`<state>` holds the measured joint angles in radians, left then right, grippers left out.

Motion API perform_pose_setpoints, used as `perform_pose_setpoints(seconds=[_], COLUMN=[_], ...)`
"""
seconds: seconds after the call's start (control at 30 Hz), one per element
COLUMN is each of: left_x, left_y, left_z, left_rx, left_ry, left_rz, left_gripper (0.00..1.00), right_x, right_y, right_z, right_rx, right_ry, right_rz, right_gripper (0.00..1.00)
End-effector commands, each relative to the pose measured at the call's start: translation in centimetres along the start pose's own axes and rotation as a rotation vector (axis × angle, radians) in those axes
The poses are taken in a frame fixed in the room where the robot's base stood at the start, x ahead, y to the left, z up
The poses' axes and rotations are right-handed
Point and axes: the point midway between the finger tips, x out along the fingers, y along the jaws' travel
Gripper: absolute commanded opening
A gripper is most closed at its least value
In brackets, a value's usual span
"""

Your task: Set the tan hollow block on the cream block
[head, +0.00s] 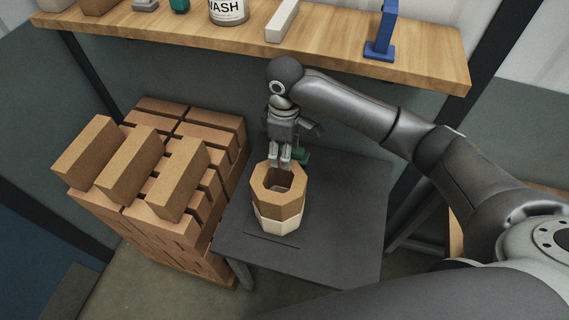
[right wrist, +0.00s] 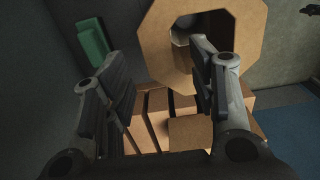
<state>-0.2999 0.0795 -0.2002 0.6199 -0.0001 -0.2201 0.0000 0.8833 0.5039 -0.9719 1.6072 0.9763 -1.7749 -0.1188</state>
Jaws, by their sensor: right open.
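The tan hollow block (head: 278,204) is an eight-sided ring. It appears to rest upright on the cream block (head: 283,224), roughly lined up with it, on the dark table. My right gripper (head: 280,163) points down at the far rim of the tan block. In the right wrist view, the tan block (right wrist: 160,50) shows its open hole. My right gripper (right wrist: 155,75) is open there, one finger in front of the ring and the other off to its left. I cannot tell whether a finger touches the block.
A green object (head: 302,155) stands on the dark table (head: 345,215) behind the gripper. A stack of bricks (head: 170,205) stands close on the left. A wooden shelf (head: 330,48) with several items runs above the arm. The table's right side is clear.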

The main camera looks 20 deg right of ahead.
Motion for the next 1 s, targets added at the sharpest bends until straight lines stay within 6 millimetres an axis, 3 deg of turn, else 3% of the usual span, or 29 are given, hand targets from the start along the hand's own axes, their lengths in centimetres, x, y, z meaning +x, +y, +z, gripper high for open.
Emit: perform_pose_setpoints(seconds=[0.1,0.3,1.0], left_x=[0.5,0.6,0.6], left_y=[0.0,0.0,-0.1], left_z=[0.1,0.1,-0.2], left_rx=[0.0,0.0,0.0], left_ry=[0.0,0.0,0.003], left_rz=[0.0,0.0,-0.001], left_gripper=[0.4,0.4,0.4], right_x=[-1.9,-3.4,-3.5], right_y=[0.0,-0.1,-0.1], right_z=[-0.1,0.0,0.0], right_rx=[-0.001,-0.001,-0.001], right_ry=[0.002,0.0,-0.001], right_rz=[0.001,-0.001,-0.001], right_gripper=[0.52,0.52,0.52])
